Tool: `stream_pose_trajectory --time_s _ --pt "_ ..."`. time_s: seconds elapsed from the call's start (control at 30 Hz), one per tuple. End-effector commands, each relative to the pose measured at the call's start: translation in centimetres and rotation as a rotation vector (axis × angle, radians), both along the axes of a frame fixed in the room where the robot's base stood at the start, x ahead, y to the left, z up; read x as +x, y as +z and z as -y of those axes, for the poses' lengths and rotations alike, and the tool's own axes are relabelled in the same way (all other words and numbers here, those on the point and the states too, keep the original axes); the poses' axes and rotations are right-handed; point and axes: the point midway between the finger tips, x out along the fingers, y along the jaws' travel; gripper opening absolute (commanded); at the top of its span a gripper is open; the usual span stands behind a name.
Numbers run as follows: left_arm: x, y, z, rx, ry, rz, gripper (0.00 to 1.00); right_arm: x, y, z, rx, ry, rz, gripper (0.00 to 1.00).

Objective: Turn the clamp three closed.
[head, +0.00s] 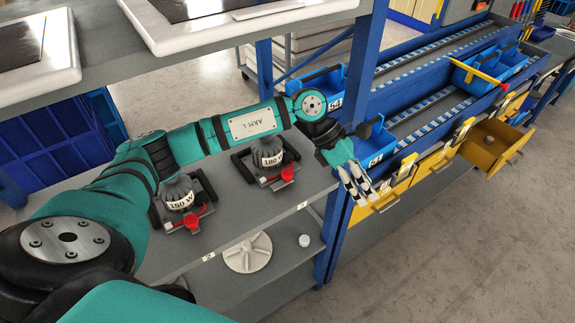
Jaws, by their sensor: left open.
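Two black clamp fixtures stand on the grey shelf, each with a grey lamp-like unit and a red handle. The right unit (268,152) is marked 180 W; its red handle (287,174) sits at its front right. The left unit (178,192) is marked 150 W, with a red handle (191,222) in front. A small shelf-edge tag (302,205) near the right fixture seems to read 3. I cannot tell whether either clamp is open. My left gripper (357,187) is open and empty, right of the right fixture and apart from it. My right gripper is out of view.
A blue post (365,65) stands close behind my left gripper. Blue bins (371,143) and yellow drawers (435,163) lie to the right; one drawer (494,145) is pulled out. An upper shelf (245,33) overhangs the back. A lower shelf holds a white disc (247,254).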

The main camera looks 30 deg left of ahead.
Motion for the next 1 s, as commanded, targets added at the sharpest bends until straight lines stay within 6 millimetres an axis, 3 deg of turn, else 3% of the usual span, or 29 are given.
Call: stream_pose_trajectory --time_s 0.03,0.1,0.2,0.3,0.4,0.53,1.0 --pt "0.6 0.7 -4.3 0.175 -0.040 0.032 0.55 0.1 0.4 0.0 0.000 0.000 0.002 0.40" --pt "0.7 1.2 -9.5 0.383 -0.080 0.041 0.55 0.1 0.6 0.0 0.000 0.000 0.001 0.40" --pt "0.6 2.7 -15.4 0.597 -0.100 0.025 0.55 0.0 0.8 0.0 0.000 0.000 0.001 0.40" --pt "0.4 3.8 -18.7 0.716 -0.104 0.005 0.55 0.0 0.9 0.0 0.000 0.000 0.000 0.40" --pt "0.2 4.0 -20.1 0.762 -0.102 -0.008 0.55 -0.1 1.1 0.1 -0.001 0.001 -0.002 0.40" --pt "0.0 2.5 -20.2 0.768 -0.105 -0.015 0.55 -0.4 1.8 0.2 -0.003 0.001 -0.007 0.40" --pt "0.1 -6.1 -20.0 0.763 -0.105 -0.011 0.55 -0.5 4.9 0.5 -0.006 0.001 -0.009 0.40"
